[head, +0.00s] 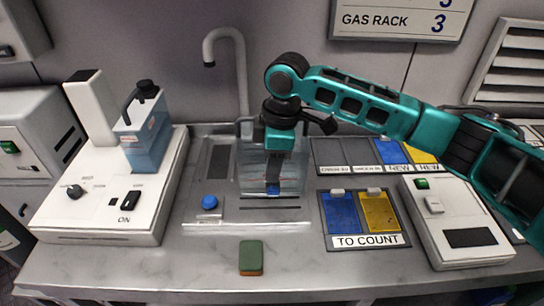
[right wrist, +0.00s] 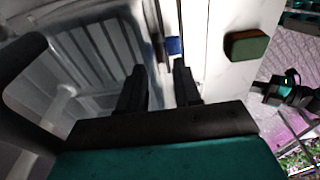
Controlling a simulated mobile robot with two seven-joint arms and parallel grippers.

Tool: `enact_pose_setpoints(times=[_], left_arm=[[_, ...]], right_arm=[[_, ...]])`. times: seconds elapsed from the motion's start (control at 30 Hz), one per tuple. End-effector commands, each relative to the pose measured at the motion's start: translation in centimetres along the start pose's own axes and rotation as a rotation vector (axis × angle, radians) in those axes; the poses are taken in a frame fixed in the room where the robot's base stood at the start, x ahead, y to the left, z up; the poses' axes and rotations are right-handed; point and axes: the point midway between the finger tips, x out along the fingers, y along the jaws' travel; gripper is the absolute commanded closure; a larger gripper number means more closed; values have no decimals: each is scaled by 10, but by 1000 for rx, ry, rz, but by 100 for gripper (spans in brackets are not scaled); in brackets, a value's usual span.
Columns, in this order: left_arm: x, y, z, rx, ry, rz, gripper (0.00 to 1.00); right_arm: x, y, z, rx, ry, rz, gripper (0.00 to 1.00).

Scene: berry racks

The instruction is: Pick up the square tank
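A clear, square-sided tank (head: 298,180) stands on the grey sink plate in the middle of the counter. In the right wrist view the see-through tank (right wrist: 85,65) fills the left side, with ribs showing through it. My right gripper (head: 273,180) points down at the tank and overlaps it in the head view. In the wrist view the two dark fingers of the right gripper (right wrist: 160,75) stand apart with a gap between them, close by the tank's side. I cannot tell whether they touch it. My left gripper is not in view.
A tap (head: 240,65) rises behind the tank. A white machine (head: 95,205) holding a blue-liquid container (head: 147,140) stands left. A green and orange sponge (head: 251,257) lies in front. The TO COUNT tray (head: 369,241) and a white device (head: 455,220) are right.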

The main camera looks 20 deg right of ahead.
Motion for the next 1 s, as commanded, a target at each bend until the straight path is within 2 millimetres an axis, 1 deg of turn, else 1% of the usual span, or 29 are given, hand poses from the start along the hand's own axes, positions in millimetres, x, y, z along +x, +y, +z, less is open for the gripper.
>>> enact_pose_setpoints(times=[0.23,0.57,0.9,0.93,1.0], left_arm=[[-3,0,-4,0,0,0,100],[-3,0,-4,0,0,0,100],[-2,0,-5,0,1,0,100],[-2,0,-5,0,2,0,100],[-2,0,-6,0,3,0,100]], right_arm=[[1,0,0,0,0,0,67],[2,0,0,0,-1,0,67],[2,0,0,0,-1,0,98],[2,0,0,0,-1,0,100],[2,0,0,0,-1,0,100]])
